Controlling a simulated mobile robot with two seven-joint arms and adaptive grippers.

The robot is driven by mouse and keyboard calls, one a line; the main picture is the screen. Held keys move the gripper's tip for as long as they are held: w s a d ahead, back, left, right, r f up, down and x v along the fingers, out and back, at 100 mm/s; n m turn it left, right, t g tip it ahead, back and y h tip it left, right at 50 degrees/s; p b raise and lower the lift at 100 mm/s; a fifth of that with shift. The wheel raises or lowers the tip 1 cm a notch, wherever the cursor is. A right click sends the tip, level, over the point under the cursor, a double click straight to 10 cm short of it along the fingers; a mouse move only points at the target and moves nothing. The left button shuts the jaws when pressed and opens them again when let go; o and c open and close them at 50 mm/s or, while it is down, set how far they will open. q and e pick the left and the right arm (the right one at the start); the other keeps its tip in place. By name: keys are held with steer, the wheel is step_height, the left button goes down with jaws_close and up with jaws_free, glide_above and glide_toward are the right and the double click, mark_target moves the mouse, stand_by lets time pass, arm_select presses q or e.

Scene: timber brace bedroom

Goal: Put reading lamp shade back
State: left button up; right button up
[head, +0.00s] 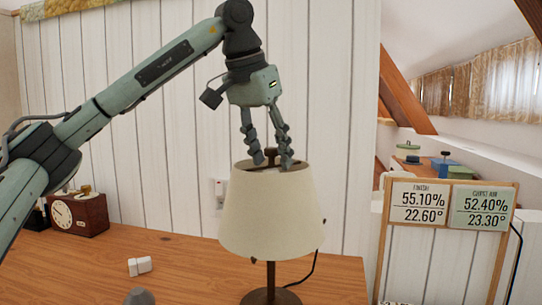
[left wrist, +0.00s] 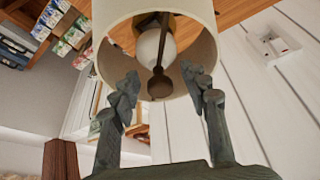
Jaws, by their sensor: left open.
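The cream lamp shade (head: 272,215) is around the upper part of the reading lamp in the head view, above a dark stem (head: 271,274) and round base (head: 271,297). I cannot tell whether it is fully seated. In the left wrist view the shade (left wrist: 112,18) surrounds a white bulb (left wrist: 150,50), with a dark knobbed rod (left wrist: 160,85) in front of it. My right gripper is out of view.
The wooden desk top (head: 165,262) has free room left of the lamp. A brown clock (head: 78,214) stands at the left; small white blocks (head: 139,266) lie nearer. A framed display board (head: 447,205) stands at the right. The white panelled wall (head: 180,120) is behind.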

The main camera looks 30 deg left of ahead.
arm_select(q)
steer(key=v, duration=1.1)
steer(key=shift+r, duration=0.1)
